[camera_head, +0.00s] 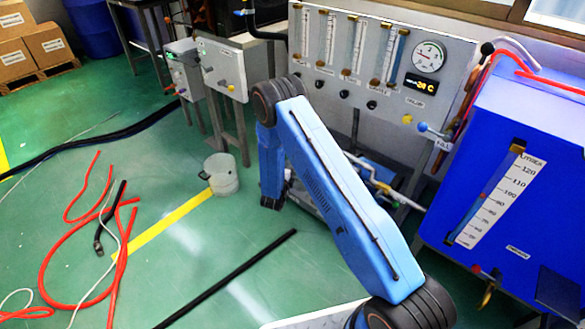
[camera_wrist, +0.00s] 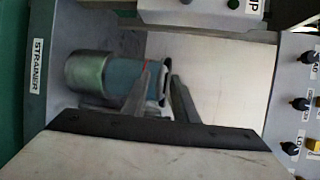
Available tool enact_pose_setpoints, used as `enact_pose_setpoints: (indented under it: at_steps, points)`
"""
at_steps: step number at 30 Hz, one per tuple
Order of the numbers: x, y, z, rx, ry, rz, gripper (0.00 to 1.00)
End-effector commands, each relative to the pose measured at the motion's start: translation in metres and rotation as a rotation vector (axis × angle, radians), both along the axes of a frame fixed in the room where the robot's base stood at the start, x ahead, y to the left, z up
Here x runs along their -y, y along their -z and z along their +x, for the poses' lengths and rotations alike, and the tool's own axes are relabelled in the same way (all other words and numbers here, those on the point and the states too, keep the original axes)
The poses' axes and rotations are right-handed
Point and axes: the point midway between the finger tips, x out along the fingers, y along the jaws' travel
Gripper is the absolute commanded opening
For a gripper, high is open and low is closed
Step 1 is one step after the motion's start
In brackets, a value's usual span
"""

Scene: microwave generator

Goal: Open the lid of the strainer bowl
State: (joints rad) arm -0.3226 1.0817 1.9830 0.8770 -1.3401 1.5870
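The strainer bowl (camera_wrist: 86,72) shows in the wrist view as a cylinder lying sideways in the picture, with a shiny grey-green left part and a teal body to its right. A label reading STRAINER (camera_wrist: 37,66) is on the grey frame to its left. My gripper (camera_wrist: 159,72) is at the right end of the cylinder, its two dark fingers apart. A thin rim-like edge shows between and behind the fingers; I cannot tell if they touch it. The lid cannot be told clearly from the bowl. In the head view my blue arm hides the gripper's work area.
In the wrist view, a panel with knobs (camera_wrist: 305,103) stands at the right. In the head view, a gauge panel (camera_head: 378,60) stands behind my arm and a blue tank (camera_head: 520,170) at the right. A grey pot (camera_head: 221,174) and red hoses (camera_head: 60,240) are on the green floor.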

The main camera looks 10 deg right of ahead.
Motion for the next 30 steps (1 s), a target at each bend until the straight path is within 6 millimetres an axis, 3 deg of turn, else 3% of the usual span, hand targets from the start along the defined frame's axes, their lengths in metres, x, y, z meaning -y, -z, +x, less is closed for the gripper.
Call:
enact_pose_setpoints:
  at_steps: [8,12,30]
  points:
    - [0.0009,0.0004,0.0009,0.0,0.0,0.0,0.26]
    - [0.0008,0.0006,0.0007,-0.001,0.0,0.001,0.0]
    - [0.0015,-0.0028,0.0005,-0.027,0.0,0.031,0.0]
